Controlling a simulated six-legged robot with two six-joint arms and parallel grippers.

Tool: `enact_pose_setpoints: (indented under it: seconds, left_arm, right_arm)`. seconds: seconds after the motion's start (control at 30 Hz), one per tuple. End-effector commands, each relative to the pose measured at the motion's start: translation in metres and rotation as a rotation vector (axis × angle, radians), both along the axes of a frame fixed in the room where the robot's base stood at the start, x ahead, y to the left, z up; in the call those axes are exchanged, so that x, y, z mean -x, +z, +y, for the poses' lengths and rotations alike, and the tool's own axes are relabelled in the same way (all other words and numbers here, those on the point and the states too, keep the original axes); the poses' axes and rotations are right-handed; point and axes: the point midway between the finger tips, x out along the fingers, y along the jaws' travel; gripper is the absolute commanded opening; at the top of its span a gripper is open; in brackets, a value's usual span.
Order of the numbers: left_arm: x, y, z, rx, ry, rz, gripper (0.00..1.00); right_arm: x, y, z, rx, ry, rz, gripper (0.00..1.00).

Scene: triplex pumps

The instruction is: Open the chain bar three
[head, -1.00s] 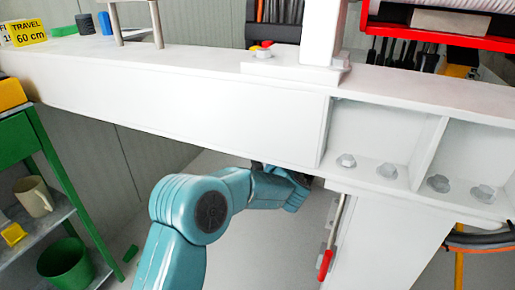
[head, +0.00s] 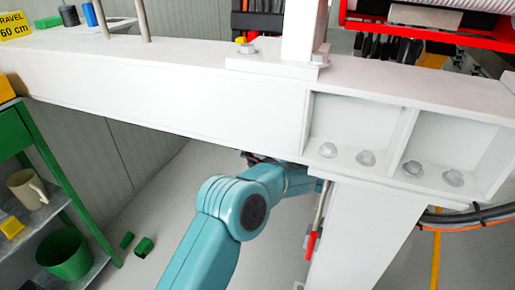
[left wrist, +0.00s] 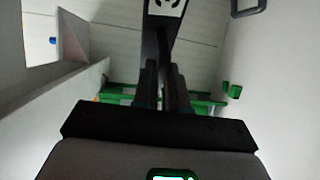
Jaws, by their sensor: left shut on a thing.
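My left arm reaches in the head view under a long white beam. My left gripper (head: 258,158) is mostly hidden there by the beam's lower edge. In the left wrist view its two dark fingers (left wrist: 165,92) are close together, shut on a dark upright bar (left wrist: 160,42) that runs away from them to a plate with cut-outs (left wrist: 166,6). This bar may be the chain bar; no number shows on it. My right gripper is in neither view.
The white beam (head: 160,91) crosses above my left arm, and a white post (head: 365,235) with a red-handled lever (head: 311,245) stands to its right. A green shelf (head: 42,155) with a mug (head: 27,188) and bucket (head: 64,257) is at left. Floor between is mostly free.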

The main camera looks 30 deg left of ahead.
Motion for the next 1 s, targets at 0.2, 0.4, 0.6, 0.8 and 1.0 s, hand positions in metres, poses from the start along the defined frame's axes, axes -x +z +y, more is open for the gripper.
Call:
enact_pose_setpoints:
  seconds: [0.2,0.4,0.6,0.8,1.0]
  left_arm:
    - [0.0007,0.0001,-0.0003,-0.001,0.000,-0.001,0.00]
    - [0.0007,0.0001,-0.0003,-0.001,0.000,-0.001,0.38]
    - [0.0006,0.0001,-0.0003,-0.001,0.000,-0.001,0.38]
    - [0.0006,0.0005,0.0003,-0.001,-0.001,-0.001,0.38]
    - [0.0005,0.0012,0.0020,-0.001,-0.001,-0.001,0.38]
  right_arm:
    - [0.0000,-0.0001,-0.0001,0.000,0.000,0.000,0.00]
    - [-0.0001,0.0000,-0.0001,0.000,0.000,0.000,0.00]
    - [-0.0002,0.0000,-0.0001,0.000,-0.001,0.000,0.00]
    - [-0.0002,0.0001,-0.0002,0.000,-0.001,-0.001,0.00]
    - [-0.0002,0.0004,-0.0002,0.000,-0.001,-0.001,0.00]
